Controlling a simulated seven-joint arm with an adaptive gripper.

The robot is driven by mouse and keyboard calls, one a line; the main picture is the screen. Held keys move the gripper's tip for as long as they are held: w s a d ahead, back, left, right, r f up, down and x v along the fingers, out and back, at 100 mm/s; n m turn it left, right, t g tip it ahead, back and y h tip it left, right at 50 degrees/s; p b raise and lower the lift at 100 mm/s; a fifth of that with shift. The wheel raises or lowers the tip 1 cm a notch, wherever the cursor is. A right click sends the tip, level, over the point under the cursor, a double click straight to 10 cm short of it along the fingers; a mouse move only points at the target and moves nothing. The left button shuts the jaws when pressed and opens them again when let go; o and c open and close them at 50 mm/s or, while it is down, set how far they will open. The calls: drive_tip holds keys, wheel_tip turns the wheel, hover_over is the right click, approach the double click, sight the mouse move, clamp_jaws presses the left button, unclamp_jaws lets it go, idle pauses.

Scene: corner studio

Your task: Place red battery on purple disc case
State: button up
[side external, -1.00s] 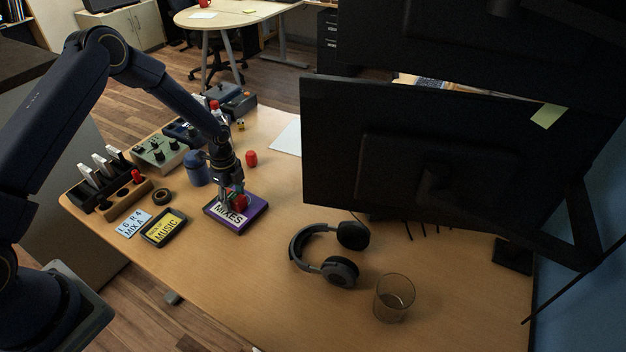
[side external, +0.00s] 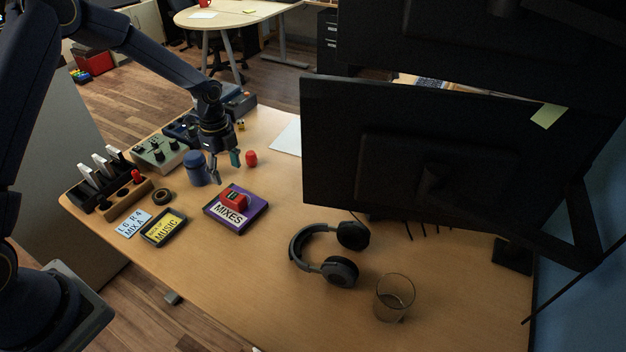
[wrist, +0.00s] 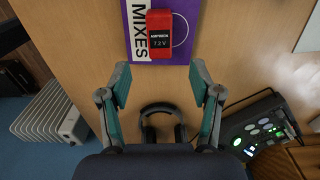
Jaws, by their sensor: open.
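The red battery (side external: 233,200) lies on the purple disc case (side external: 250,219), which is flat on the desk and labelled MIXES. In the wrist view the red battery (wrist: 160,36) rests on the purple disc case (wrist: 179,56), within its edges, with dark text on its face. My gripper (side external: 225,170) is open and empty, above and behind the case in the side view, apart from the battery.
A blue jar (side external: 196,168) and a small red object (side external: 251,158) stand near my gripper. A yellow MUSIC case (side external: 164,228) and a tape roll (side external: 162,196) lie left. Headphones (side external: 340,271), a glass (side external: 394,297) and a monitor (side external: 400,130) are right. The front desk middle is clear.

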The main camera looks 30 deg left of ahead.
drive_tip(key=s+d+r+n+t+y, duration=0.1)
drive_tip(key=s+r+n, duration=0.35)
drive_tip(key=r, duration=0.65)
drive_tip(key=s+d+r+n+t, duration=0.1)
drive_tip(key=s+r+n, duration=0.35)
drive_tip(key=r, duration=0.55)
drive_tip(key=s+d+r+n+t, duration=0.1)
drive_tip(key=s+r+n, duration=0.2)
drive_tip(key=s, duration=0.5)
drive_tip(key=s+d+r+n+t+h, duration=0.1)
drive_tip(key=s+d+r+n+t, duration=0.1)
drive_tip(key=s+n, duration=0.4)
drive_tip(key=s+r, duration=0.1)
drive_tip(key=s, duration=0.2)
drive_tip(key=shift+d+t, duration=0.2)
drive_tip(key=shift+t, duration=0.1)
